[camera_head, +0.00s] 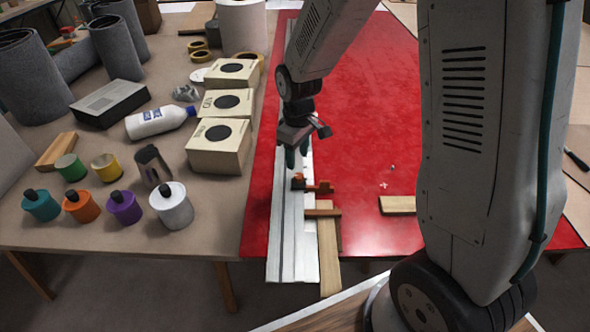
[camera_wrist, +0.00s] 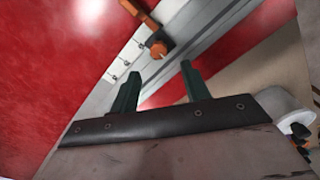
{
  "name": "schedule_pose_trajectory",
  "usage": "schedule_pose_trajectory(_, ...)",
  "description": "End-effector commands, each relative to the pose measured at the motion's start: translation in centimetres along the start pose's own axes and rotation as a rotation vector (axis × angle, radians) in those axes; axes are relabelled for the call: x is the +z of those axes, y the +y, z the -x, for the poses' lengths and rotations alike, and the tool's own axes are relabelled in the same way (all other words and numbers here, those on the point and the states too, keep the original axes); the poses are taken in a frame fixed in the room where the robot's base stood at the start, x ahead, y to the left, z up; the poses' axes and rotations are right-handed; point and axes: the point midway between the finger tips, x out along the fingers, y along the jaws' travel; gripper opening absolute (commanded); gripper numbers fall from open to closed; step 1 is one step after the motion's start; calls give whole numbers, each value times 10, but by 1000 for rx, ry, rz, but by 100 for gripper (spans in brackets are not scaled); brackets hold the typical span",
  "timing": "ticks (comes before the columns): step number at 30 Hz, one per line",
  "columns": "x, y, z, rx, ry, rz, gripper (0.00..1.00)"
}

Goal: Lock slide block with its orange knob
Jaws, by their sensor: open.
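The slide block (camera_head: 316,187), with an orange-brown arm, sits across the pale metal rail (camera_head: 290,245) on the red table. Its orange knob (camera_head: 298,182) is at the block's left end. In the wrist view the orange knob (camera_wrist: 159,51) shows just beyond my fingertips, with the rail (camera_wrist: 205,40) running diagonally behind. My gripper (camera_head: 297,159) points down over the rail, a little beyond the knob. In the wrist view my gripper (camera_wrist: 160,69) is open, its two dark green fingers apart and nothing between them. The knob appears clear of both fingers.
A brown crosspiece (camera_head: 322,212) and a wooden strip (camera_head: 328,255) lie at the rail's near end. A short wood piece (camera_head: 398,204) lies to the right. Boxes with black discs (camera_head: 218,146), a white bottle (camera_head: 160,121) and several paint jars crowd the left bench. Red surface beyond is mostly clear.

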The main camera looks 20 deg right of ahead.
Motion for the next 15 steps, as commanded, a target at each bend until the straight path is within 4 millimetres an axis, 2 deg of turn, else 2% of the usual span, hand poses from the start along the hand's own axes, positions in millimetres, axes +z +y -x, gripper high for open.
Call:
schedule_pose_trajectory(9,3,2,-51,-3,-5,-7,47)
schedule_pose_trajectory(15,3,2,-68,-2,-3,-6,47)
